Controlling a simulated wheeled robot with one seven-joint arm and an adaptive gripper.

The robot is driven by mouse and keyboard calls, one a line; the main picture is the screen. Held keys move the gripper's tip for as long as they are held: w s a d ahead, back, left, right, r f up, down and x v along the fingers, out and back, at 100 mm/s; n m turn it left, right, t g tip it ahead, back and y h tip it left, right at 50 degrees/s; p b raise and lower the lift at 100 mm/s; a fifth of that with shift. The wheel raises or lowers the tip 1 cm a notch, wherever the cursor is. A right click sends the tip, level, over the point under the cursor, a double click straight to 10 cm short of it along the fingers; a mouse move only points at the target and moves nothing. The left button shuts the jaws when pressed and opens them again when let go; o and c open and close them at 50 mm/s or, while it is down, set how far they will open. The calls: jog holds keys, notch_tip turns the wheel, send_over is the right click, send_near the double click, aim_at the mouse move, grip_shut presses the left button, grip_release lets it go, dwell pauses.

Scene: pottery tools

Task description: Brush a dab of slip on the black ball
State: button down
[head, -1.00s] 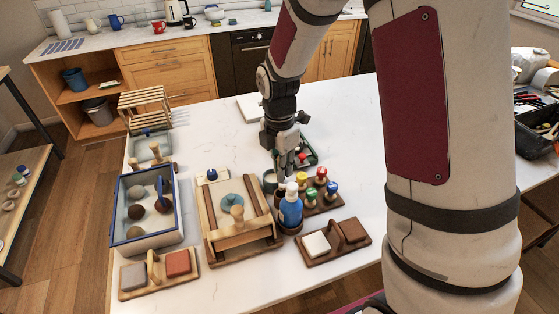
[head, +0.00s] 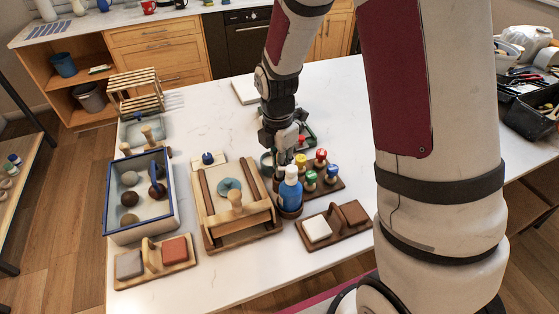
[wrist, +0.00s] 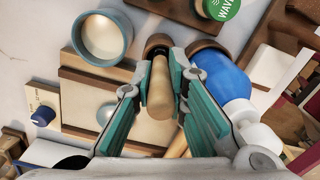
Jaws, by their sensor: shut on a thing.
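My gripper (wrist: 160,88) is shut on a pale wooden handle (wrist: 161,100), seen nearly end-on in the wrist view. I cannot see what is on its far end. In the head view my gripper (head: 281,163) is behind the blue bottle (head: 290,190), and the handle is not clear. A cup with a teal rim and pale inside (wrist: 103,37) lies up and left of the fingertips in the wrist view. The blue-rimmed tray (head: 172,208) holds several balls. A dark ball (head: 129,219) is near its front left; I cannot tell surely which ball is black.
A wooden frame (head: 205,215) stands between tray and bottle. Stamps with coloured tops, such as the red one (head: 320,155), stand close to the right of my gripper. Blocks on wooden holders (head: 318,229) line the front. The tabletop right of the notepad is clear.

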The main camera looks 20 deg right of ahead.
jog(key=c, duration=1.5)
grip_release()
jog(key=shift+r, duration=0.1)
